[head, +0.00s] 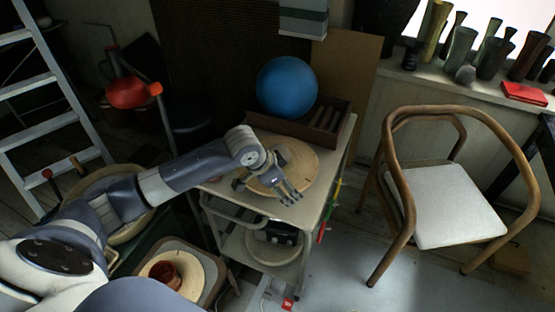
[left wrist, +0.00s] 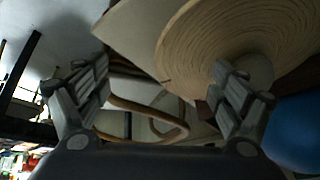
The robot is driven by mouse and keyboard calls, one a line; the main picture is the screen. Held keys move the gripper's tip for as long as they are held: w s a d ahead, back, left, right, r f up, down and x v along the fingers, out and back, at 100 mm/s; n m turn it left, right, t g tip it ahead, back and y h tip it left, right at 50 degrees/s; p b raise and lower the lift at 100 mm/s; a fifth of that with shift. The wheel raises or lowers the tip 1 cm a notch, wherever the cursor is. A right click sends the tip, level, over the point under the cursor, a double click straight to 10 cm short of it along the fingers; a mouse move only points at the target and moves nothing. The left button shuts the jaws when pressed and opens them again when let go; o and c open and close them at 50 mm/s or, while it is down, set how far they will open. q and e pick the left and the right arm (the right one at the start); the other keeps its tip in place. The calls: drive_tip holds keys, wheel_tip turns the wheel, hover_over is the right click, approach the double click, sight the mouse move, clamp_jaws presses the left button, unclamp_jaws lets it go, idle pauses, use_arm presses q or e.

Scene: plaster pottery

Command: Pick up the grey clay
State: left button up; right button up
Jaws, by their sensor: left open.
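A rounded grey-brown lump, likely the grey clay (left wrist: 259,69), shows in the left wrist view on the round wooden board (left wrist: 190,50), partly hidden behind one finger. In the head view my left gripper and wrist cover that part of the board (head: 308,160), and I cannot make the lump out. My left gripper (head: 285,193) is over the board's near edge, open with nothing between its fingers; it also shows in the left wrist view (left wrist: 162,82). I cannot tell whether a finger touches the lump. My right gripper is out of view.
The board lies on a small cart (head: 312,210). Behind it are a blue ball (head: 287,86) and a wooden tray (head: 325,128). A wooden chair (head: 450,205) stands to the right. Vases and a small grey round object (head: 465,75) stand on the windowsill. Floor between cart and chair is clear.

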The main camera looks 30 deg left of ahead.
use_arm(q)
drive_tip(key=w+a+r+n, duration=0.2)
drive_tip(key=w+a+r, duration=0.45)
drive_tip(key=a, duration=0.25)
drive_tip(key=shift+t+y, duration=0.3)
drive_tip(key=shift+t, duration=0.1)
drive_tip(key=x, duration=0.4)
drive_tip(key=shift+a+f, duration=0.1)
drive_tip(key=shift+f, duration=0.2)
drive_tip(key=shift+a+p+x, duration=0.2)
drive_tip(key=shift+p+x, duration=0.05)
drive_tip(key=shift+x, duration=1.15)
drive_tip(key=shift+a+p+x, duration=0.15)
drive_tip(key=shift+p+x, duration=0.1)
drive_tip(key=shift+x, duration=1.15)
drive_tip(key=shift+s+d, duration=0.1)
drive_tip(key=shift+c, duration=0.5)
drive_tip(key=c, duration=1.8)
drive_tip(key=shift+r, duration=0.1)
drive_tip(key=shift+c, duration=0.5)
